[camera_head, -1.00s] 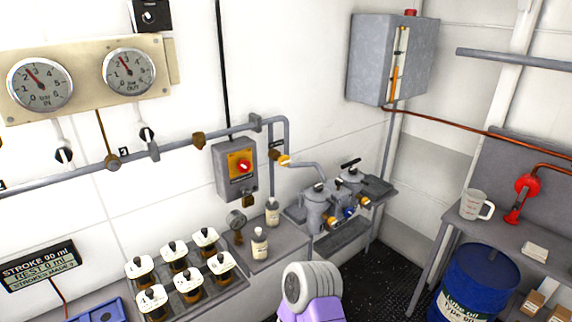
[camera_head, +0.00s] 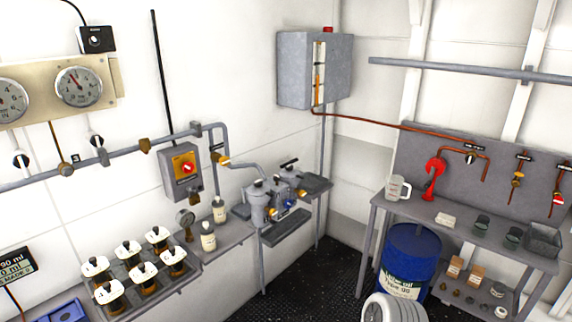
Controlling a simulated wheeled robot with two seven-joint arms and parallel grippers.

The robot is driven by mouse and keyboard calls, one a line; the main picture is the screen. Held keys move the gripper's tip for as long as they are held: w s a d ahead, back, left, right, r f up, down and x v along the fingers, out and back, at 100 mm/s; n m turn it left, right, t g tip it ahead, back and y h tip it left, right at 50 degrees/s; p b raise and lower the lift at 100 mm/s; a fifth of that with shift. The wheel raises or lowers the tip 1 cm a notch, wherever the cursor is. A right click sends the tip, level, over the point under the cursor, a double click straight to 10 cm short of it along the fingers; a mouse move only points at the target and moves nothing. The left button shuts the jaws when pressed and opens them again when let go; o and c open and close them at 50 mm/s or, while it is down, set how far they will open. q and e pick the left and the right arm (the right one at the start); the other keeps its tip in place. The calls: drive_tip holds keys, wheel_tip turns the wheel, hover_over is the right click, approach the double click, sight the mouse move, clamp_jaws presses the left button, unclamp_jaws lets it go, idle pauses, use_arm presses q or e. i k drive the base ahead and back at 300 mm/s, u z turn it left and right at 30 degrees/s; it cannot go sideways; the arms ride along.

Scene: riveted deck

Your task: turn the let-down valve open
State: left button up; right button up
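I cannot read which valve is labelled as the let-down valve. At the far right of the head view, a valve with a red handle (camera_head: 558,199) and a valve with a yellow-orange body (camera_head: 517,182) hang on the grey back panel, each with a small black label above. A small black-and-white valve (camera_head: 470,158) sits on the copper pipe (camera_head: 400,127) beside the red hand pump (camera_head: 434,172). Neither gripper is in view. Only a rounded pale part of my own arm shows at the bottom edge.
A grey tank (camera_head: 315,70) with a sight glass hangs in the corner. A bench (camera_head: 455,232) holds a jug (camera_head: 397,188) and small cups. A blue oil drum (camera_head: 408,255) stands below. Filters (camera_head: 266,200) and sample bottles (camera_head: 130,262) line the left wall. The dark floor between is clear.

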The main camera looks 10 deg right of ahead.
sight(224, 160)
drive_tip(key=z, duration=0.55)
drive_tip(key=i, duration=0.9)
drive_tip(key=z, duration=0.2)
